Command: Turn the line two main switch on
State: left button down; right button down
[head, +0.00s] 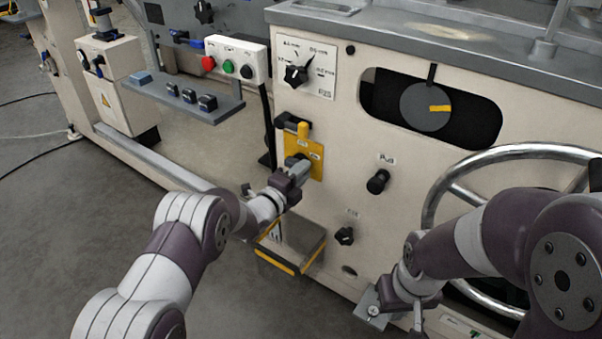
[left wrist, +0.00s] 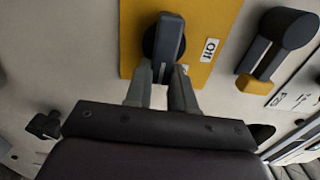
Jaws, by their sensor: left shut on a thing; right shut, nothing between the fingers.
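The main switch is a dark rotary handle (left wrist: 170,38) on a yellow plate (left wrist: 225,22), with an "Off" label beside it in the left wrist view. The yellow plate (head: 317,168) also shows in the head view, on the cream machine front left of centre. My left gripper (head: 299,170) is shut on the handle; in the left wrist view its two fingers (left wrist: 161,78) lie against the handle's lower end. The handle points along the picture's vertical there, with "Off" to its right. My right gripper (head: 416,316) is shut and empty, low in front of the machine, partly hidden by its arm.
A dark lever with a yellow tip (head: 303,129) sits just above the plate. A thickness selector (head: 297,75), a button box (head: 236,62), black knobs (head: 378,181) and a large handwheel (head: 435,200) are nearby. A grey step (head: 292,240) stands below.

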pick_arm(q)
jog(key=shift+f, duration=0.1)
jog(key=c, duration=1)
grip_release()
jog(key=shift+o, duration=0.2)
jog(key=p+v, duration=0.4)
jog(key=v, duration=0.8)
jog(key=shift+s+a+p, duration=0.15)
jog(key=shift+s+p, duration=0.15)
jog(key=shift+p, duration=0.1)
